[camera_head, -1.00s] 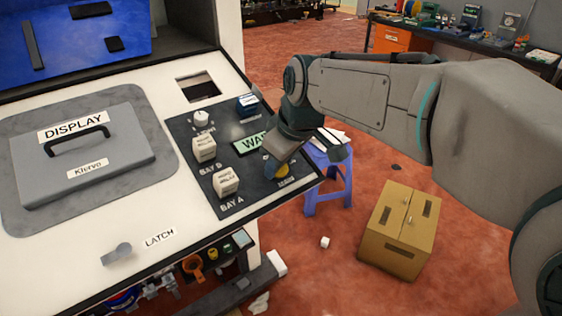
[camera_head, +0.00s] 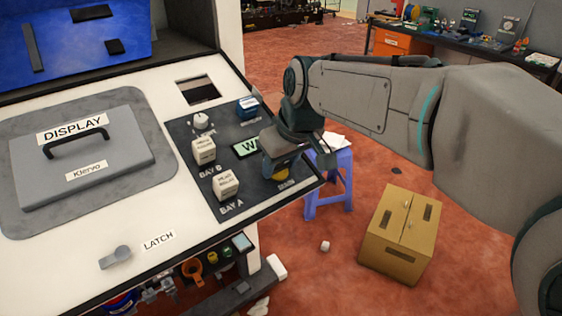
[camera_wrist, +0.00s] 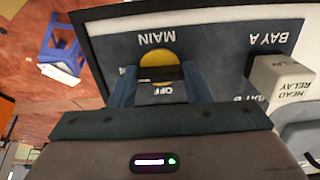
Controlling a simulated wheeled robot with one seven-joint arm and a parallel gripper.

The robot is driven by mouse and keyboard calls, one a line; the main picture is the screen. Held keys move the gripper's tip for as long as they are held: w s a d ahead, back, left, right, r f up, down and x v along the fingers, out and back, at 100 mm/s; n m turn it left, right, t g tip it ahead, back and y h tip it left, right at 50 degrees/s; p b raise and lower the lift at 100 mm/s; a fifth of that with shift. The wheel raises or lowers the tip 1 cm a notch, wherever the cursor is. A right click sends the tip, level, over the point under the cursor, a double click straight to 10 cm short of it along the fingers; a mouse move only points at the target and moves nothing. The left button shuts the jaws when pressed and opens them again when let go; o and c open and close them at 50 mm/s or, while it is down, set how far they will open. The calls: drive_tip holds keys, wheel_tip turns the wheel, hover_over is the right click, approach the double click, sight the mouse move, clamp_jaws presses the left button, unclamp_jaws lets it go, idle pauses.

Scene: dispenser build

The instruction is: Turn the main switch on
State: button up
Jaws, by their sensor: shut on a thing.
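The main switch is a round yellow knob with a dark bar across it, on the dark control panel; it shows in the head view (camera_head: 281,174) and the wrist view (camera_wrist: 157,62). The wrist view shows the upside-down label MAIN beside it and OFF on the side toward my wrist. My gripper (camera_wrist: 160,76) is over the switch, with a finger on each side of the dark bar, shut on it.
White relay blocks stand at bay A (camera_head: 225,184) and bay B (camera_head: 204,149) left of my gripper. A small white knob (camera_head: 201,121) and a blue block (camera_head: 247,107) sit farther back. A blue stool (camera_head: 330,185) and a cardboard box (camera_head: 398,232) stand on the floor at right.

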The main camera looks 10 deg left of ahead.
drive_tip(key=o, duration=1)
drive_tip(key=v, duration=1.4)
drive_tip(key=shift+b, duration=0.3)
drive_tip(key=shift+f, duration=0.1)
drive_tip(key=s+d+f+m, duration=0.1)
drive_tip(key=d+f+m, duration=0.1)
drive_tip(key=d+f, duration=0.2)
drive_tip(key=s+d+f+m+h, duration=0.1)
drive_tip(key=d+f+m, duration=0.1)
drive_tip(key=d+f, duration=0.2)
drive_tip(key=s+d+f+m+h, duration=0.1)
drive_tip(key=d+f, duration=0.3)
drive_tip(key=d, duration=0.2)
drive_tip(key=shift+s+d+m+t, duration=0.15)
drive_tip(key=shift+m+t, duration=0.15)
drive_tip(key=shift+m, duration=0.1)
drive_tip(key=s+d+f+m, duration=0.1)
drive_tip(key=s+d+f, duration=0.1)
drive_tip(key=f, duration=0.1)
drive_tip(key=s+d+f+m+h, duration=0.1)
drive_tip(key=s+d+f, duration=0.2)
drive_tip(key=f, duration=0.1)
drive_tip(key=s+d+f+m, duration=0.2)
drive_tip(key=d+f, duration=0.1)
drive_tip(key=shift+s+f, duration=0.2)
drive_tip(key=shift+f, duration=0.1)
drive_tip(key=shift+c, duration=0.4)
